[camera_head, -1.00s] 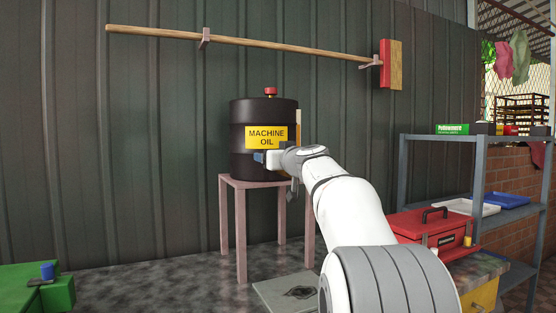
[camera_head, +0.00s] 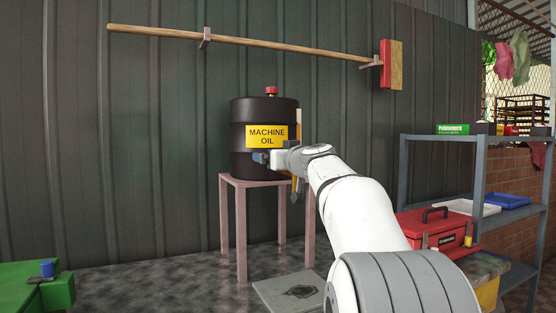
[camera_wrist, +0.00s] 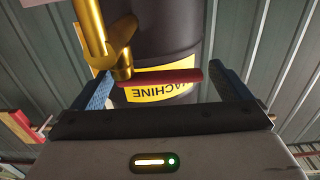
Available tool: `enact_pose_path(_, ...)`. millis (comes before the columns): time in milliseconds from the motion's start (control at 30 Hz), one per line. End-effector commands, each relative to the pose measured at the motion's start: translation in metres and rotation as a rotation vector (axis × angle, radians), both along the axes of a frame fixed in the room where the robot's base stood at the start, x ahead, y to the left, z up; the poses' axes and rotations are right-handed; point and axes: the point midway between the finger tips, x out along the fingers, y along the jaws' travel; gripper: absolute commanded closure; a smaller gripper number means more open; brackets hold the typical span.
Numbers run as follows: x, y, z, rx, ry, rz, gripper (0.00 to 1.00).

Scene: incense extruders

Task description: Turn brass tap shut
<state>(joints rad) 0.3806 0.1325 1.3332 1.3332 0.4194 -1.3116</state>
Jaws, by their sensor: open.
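The brass tap (camera_wrist: 118,40) shows in the wrist view, in front of the dark drum. Its red lever (camera_wrist: 160,76) lies crosswise in that picture, between my two blue fingers. My gripper (camera_wrist: 162,84) is open, one finger on each side of the lever; I cannot tell whether either touches it. In the head view my gripper (camera_head: 268,158) is at the drum's lower front, and the arm hides most of the tap area. The black drum (camera_head: 247,112) has a yellow "MACHINE OIL" label (camera_head: 266,136) and stands upright.
A pinkish stand (camera_head: 241,230) carries the drum. A long-handled broom (camera_head: 250,42) hangs on the wall above. To the right are a red toolbox (camera_head: 437,231) and a grey shelf (camera_head: 480,165). A green box (camera_head: 35,290) is at lower left.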

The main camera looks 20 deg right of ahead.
Motion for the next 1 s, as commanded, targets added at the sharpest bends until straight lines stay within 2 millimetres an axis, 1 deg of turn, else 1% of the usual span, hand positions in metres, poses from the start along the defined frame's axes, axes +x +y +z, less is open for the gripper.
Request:
enact_pose_path(33,-0.01,-0.001,-0.002,-0.001,-0.002,-0.002,0.03)
enact_pose_path(200,-0.038,-0.001,-0.002,-0.001,-0.001,-0.002,0.03)
enact_pose_path(333,-0.05,-0.002,-0.001,-0.001,-0.001,-0.002,0.03)
enact_pose_path(467,-0.055,-0.002,-0.001,-0.001,0.0,-0.001,0.03)
enact_pose_path(1000,-0.055,-0.002,0.0,0.0,0.0,-0.001,0.03)
